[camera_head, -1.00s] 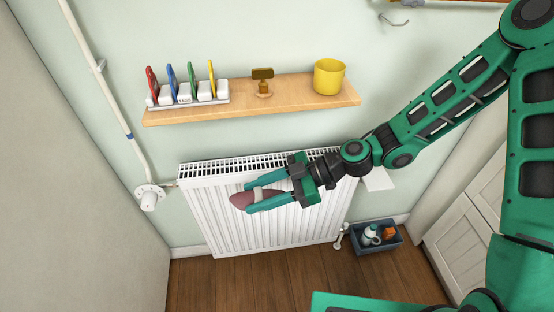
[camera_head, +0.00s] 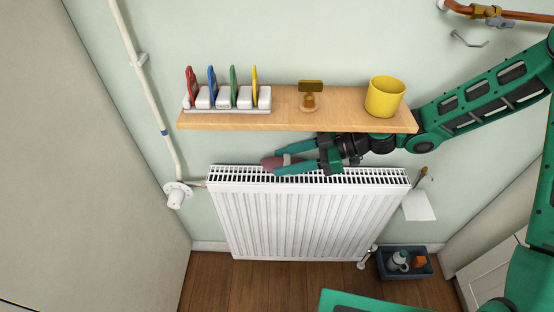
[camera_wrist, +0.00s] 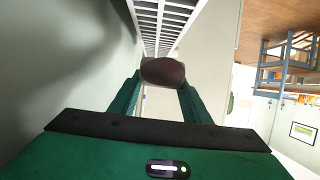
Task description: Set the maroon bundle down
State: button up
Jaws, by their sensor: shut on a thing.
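The maroon bundle (camera_head: 270,162) is held between the two green fingers of my gripper (camera_head: 283,161), just over the left part of the top grille of the white radiator (camera_head: 290,215). A pale band shows around the bundle. In the wrist view the bundle (camera_wrist: 163,72) sits between the fingertips, with the slotted radiator top (camera_wrist: 168,22) beyond it. My gripper is shut on it. I cannot tell whether the bundle touches the grille.
A wooden shelf (camera_head: 290,121) above holds a colored-tag rack (camera_head: 228,99), a brass stamp-like object (camera_head: 310,95) and a yellow cup (camera_head: 385,97). A white valve (camera_head: 176,194) is at left. A blue-grey bin (camera_head: 405,264) stands on the floor at right.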

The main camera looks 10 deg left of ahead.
jog(key=shift+w, duration=0.7)
jog(key=shift+d+f, duration=0.1)
jog(key=shift+f, duration=0.1)
jog(key=shift+s+a+f, duration=0.1)
jog(key=shift+a+f, duration=0.05)
jog(key=shift+f, duration=0.65)
jog(key=shift+a+f, duration=0.15)
jog(key=shift+f, duration=0.6)
jog(key=o, duration=1.1)
jog(key=shift+s+a, duration=0.1)
jog(key=shift+o, duration=0.2)
jog(key=v, duration=1.2)
jog(key=shift+r, duration=0.1)
